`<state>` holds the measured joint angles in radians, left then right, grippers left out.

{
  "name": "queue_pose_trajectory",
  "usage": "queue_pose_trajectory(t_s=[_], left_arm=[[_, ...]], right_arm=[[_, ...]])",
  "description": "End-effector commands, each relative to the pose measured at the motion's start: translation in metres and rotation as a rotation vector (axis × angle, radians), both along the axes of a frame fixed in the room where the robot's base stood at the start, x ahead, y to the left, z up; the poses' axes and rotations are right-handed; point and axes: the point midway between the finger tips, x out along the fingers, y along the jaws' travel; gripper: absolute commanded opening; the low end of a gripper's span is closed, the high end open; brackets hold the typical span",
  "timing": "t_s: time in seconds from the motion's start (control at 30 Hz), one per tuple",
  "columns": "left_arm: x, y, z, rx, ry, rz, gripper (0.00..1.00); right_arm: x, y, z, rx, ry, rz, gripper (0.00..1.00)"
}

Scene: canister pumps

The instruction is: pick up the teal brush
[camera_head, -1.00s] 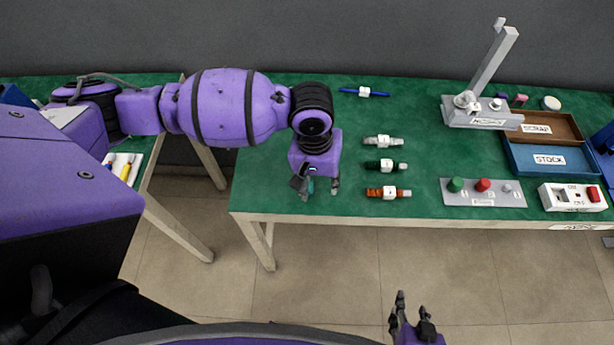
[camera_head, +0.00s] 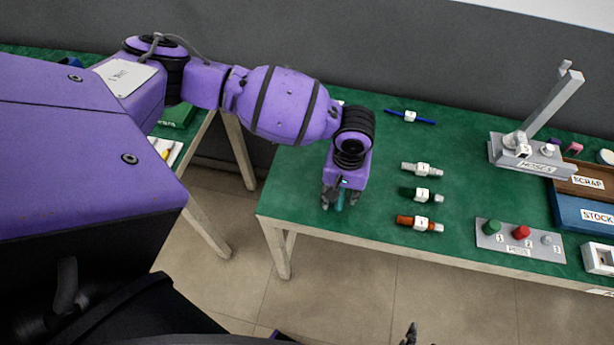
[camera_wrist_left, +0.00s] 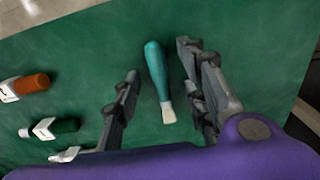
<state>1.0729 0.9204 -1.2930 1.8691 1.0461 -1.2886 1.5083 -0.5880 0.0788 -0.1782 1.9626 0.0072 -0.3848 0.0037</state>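The teal brush (camera_wrist_left: 157,70) lies on the green table top, with a pale tip pointing toward my wrist in the left wrist view. My left gripper (camera_wrist_left: 160,62) is open, with one finger on each side of the brush and visible gaps to both. In the head view my left gripper (camera_head: 340,201) points down over the near left part of the table, and a bit of the teal brush (camera_head: 340,205) shows between its fingers. Only a dark fingertip of my right gripper (camera_head: 410,336) shows at the bottom edge of the head view.
A grey stand (camera_head: 530,155), a button panel (camera_head: 518,242) and labelled trays (camera_head: 580,212) are further right. The table's front edge is close.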

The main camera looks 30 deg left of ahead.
Motion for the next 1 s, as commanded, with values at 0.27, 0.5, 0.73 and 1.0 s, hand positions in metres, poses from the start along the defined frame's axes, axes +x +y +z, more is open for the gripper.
queue_pose_trajectory(t_s=[0.27,0.5,0.73,1.0], left_arm=[[0.002,-0.001,0.002,-0.001,-0.004,-0.002,0.23],[0.002,-0.001,0.002,-0.001,-0.003,-0.002,0.00],[0.002,-0.001,0.003,-0.001,-0.003,-0.002,0.00],[0.003,-0.001,0.026,-0.002,-0.007,-0.002,0.00]], right_arm=[[-0.004,-0.004,-0.001,-0.008,0.007,0.004,0.40],[-0.007,-0.006,-0.003,-0.013,0.013,0.009,0.40],[-0.008,-0.005,-0.004,-0.011,0.014,0.007,0.40],[-0.002,-0.002,0.002,-0.002,0.003,-0.001,0.40]])
